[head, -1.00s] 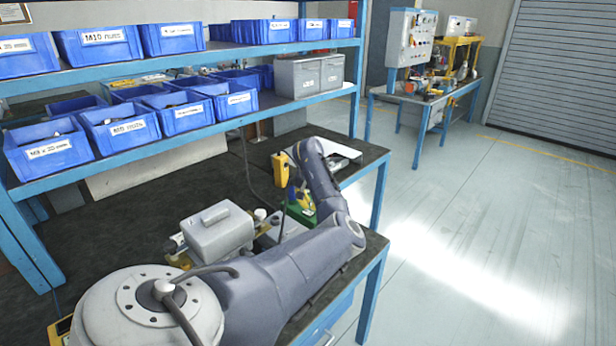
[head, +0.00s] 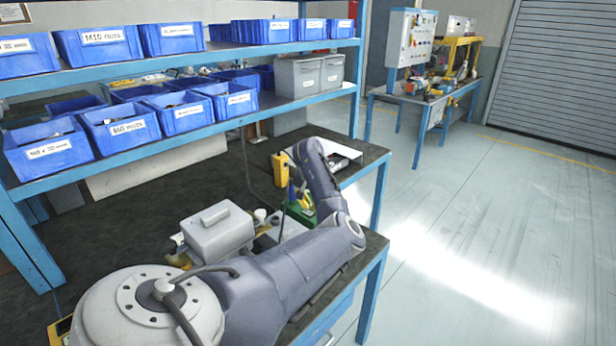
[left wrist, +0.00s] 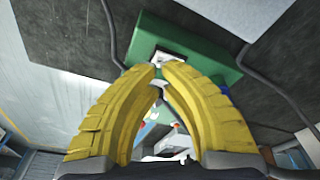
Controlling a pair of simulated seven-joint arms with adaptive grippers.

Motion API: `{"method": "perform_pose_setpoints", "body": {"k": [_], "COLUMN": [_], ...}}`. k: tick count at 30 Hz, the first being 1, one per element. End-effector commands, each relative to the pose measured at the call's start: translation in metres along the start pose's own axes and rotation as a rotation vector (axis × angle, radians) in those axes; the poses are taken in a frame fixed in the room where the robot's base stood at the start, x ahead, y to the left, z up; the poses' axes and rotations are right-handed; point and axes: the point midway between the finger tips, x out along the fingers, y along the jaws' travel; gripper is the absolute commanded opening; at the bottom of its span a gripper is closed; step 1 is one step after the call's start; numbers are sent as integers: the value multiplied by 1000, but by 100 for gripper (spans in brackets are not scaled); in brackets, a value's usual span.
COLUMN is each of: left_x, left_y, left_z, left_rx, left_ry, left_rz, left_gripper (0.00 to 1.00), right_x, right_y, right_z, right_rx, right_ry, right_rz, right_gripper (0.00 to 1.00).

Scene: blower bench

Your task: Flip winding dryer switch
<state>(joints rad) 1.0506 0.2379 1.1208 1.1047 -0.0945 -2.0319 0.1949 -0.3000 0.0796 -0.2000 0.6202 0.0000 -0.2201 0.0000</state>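A green box (left wrist: 205,48), which I take for the winding dryer switch box, has a pale plate with a dark centre (left wrist: 168,57) on its face. In the head view the green box (head: 301,213) sits on the dark bench, partly hidden by my left arm. My left gripper (left wrist: 160,70) has yellow fingers whose tips come together just in front of the plate. No object shows between the tips. I cannot tell whether they touch the plate. In the head view the left gripper (head: 300,198) is small and partly hidden. My right gripper is not in view.
A grey metal box unit (head: 217,232) stands on the bench left of the green box. A yellow device (head: 281,169) with a cable stands behind it. Shelves with blue bins (head: 120,127) rise at the back left. The bench between shelves and unit is mostly clear.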

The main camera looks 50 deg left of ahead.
Motion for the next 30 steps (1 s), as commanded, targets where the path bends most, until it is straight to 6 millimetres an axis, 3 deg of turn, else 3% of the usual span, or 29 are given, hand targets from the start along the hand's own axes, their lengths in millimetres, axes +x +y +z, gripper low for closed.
{"method": "perform_pose_setpoints", "body": {"k": [30], "left_x": [8], "left_y": [0], "left_z": [1], "left_rx": [0], "left_ry": [-1], "left_rz": [0], "left_gripper": [0], "right_x": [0], "right_y": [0], "right_z": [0], "right_rx": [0], "right_ry": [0], "right_rz": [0], "right_gripper": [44]}}
